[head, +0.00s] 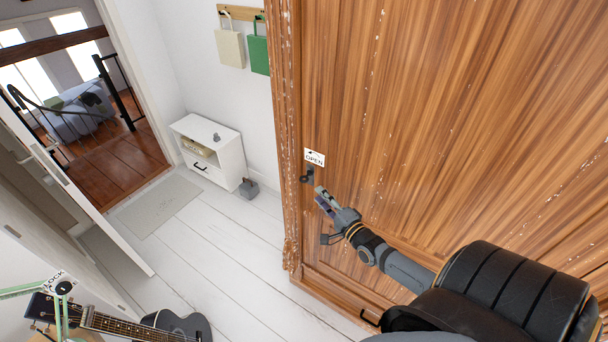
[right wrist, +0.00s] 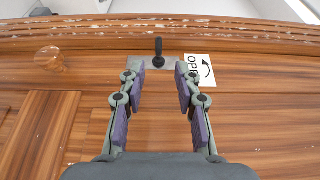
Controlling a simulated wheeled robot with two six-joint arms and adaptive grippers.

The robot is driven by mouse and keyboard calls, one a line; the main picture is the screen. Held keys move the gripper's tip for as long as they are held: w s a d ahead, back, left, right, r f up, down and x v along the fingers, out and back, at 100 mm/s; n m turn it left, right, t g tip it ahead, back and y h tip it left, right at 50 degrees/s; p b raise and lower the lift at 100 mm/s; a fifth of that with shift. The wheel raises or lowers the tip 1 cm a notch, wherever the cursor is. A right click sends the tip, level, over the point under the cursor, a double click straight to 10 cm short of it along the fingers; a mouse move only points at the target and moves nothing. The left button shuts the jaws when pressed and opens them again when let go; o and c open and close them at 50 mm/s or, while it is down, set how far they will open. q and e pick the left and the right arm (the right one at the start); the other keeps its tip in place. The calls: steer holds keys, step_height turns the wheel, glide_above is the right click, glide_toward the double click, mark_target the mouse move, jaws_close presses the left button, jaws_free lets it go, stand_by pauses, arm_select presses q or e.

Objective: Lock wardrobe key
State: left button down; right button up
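The wardrobe (head: 430,110) is brown wood with a worn, chipped edge, at the right of the head view. A small dark key (head: 307,176) sits in a lock plate near the door's edge, below a white "OPEN" label (head: 314,157). In the right wrist view the key (right wrist: 158,50) stands out from a grey plate, with the label (right wrist: 199,70) to its right. My right gripper (head: 322,197) is open and empty, just short of the key. Its two fingers (right wrist: 157,84) are spread, with the key beyond them and between them. My left gripper is not in view.
A round wooden knob (right wrist: 50,57) is left of the key in the right wrist view. White floor (head: 240,245) lies clear beside the wardrobe.

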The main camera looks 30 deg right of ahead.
mark_target(304, 178)
steer(key=w+b, duration=0.2)
steer(key=w, duration=0.7)
steer(key=shift+w+f, duration=0.15)
steer(key=shift+f, duration=0.05)
steer(key=shift+w+r+b, duration=0.15)
steer(key=shift+w+b, duration=0.15)
steer(key=shift+w, duration=0.3)
jaws_close()
